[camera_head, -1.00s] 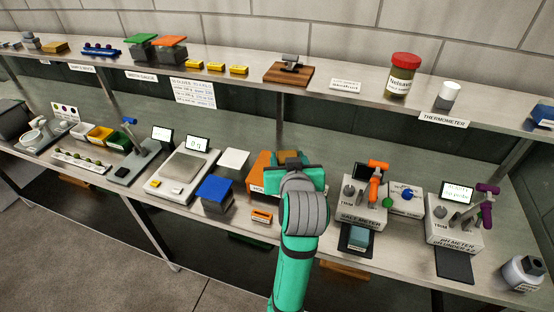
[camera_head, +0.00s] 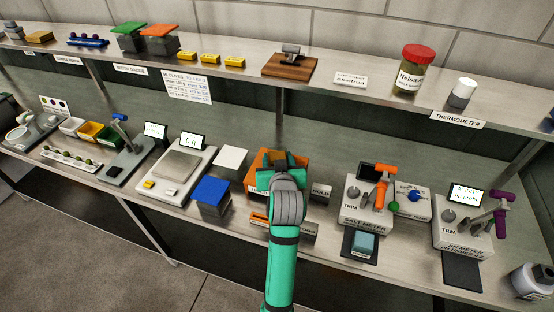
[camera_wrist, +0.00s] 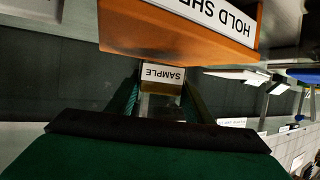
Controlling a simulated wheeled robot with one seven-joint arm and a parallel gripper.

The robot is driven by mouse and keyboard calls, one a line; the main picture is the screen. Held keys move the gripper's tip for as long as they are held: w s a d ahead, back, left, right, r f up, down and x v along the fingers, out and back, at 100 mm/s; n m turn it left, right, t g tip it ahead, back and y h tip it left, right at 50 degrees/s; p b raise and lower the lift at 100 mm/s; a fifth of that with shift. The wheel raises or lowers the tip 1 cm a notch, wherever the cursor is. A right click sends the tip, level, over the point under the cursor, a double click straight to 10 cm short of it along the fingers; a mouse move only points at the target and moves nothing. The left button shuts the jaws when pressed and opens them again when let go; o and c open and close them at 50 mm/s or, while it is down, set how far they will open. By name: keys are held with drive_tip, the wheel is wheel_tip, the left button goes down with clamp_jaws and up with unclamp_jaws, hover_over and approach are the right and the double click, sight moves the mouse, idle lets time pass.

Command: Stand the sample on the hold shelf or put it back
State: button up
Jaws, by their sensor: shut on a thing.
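The sample (camera_wrist: 161,78) is a small pale container with a white SAMPLE label, between my gripper's fingers (camera_wrist: 161,100) in the wrist view. My gripper is shut on it; its lower part is partly hidden by the hand. The orange hold shelf (camera_wrist: 180,42), with HOLD SHE… lettering on its edge, shows just beyond the sample; I cannot tell whether they touch. In the head view the hold shelf (camera_head: 262,158) is on the bench, and my gripper (camera_head: 279,162) is in front of it, covering its middle. The sample is hidden there.
A blue-topped block (camera_head: 212,193) and a white-topped block (camera_head: 231,158) stand left of the hold shelf. The salt meter (camera_head: 366,213) stands to the right. An upper shelf (camera_head: 225,78) with jars and blocks runs above the bench.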

drive_tip(key=shift+s+f, duration=0.15)
drive_tip(key=shift+f, duration=0.3)
drive_tip(key=shift+f, duration=0.2)
drive_tip(key=o, duration=1.2)
drive_tip(key=shift+r, duration=0.15)
drive_tip(key=shift+s+r, duration=0.15)
drive_tip(key=v, duration=1.1)
drive_tip(key=shift+s, duration=0.35)
drive_tip(key=shift+w+d, duration=0.1)
